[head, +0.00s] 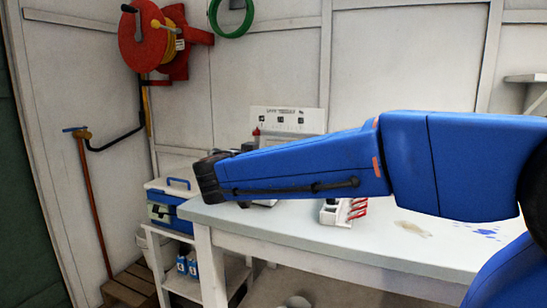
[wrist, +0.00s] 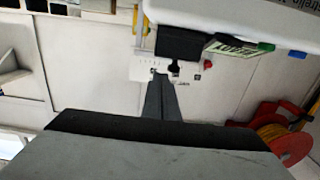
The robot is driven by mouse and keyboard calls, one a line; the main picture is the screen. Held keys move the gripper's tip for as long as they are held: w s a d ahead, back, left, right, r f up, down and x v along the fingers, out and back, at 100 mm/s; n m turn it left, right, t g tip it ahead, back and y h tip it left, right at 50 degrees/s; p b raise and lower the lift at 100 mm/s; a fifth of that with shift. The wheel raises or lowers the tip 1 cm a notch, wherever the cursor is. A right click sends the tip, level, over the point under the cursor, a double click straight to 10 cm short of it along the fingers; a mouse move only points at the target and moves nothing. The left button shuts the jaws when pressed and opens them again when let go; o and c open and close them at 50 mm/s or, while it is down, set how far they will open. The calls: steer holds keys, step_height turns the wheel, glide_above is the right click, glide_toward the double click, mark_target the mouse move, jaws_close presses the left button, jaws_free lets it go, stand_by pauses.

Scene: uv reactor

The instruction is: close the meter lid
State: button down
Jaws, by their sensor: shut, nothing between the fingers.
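The meter shows in the wrist view as a pale housing (wrist: 235,14) along the top right, with a dark block and a green-and-white READY display (wrist: 236,45) at its edge. I cannot tell from this view which part is the lid or how far it is open. The fingers are hidden in the head view.
The pale bench (head: 300,226) carries a small rack with red items (head: 355,208) right of the meter. A white panel (head: 288,120) is behind the meter. A blue-and-white cooler (head: 172,190) stands left on a white shelf unit. The bench's right part is mostly clear.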

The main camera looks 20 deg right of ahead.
steer(key=s+a+f, duration=0.2)
steer(key=s+a, duration=0.4)
steer(key=shift+s+a+f, duration=0.15)
steer(key=shift+s+a, duration=0.05)
steer(key=shift+s, duration=0.1)
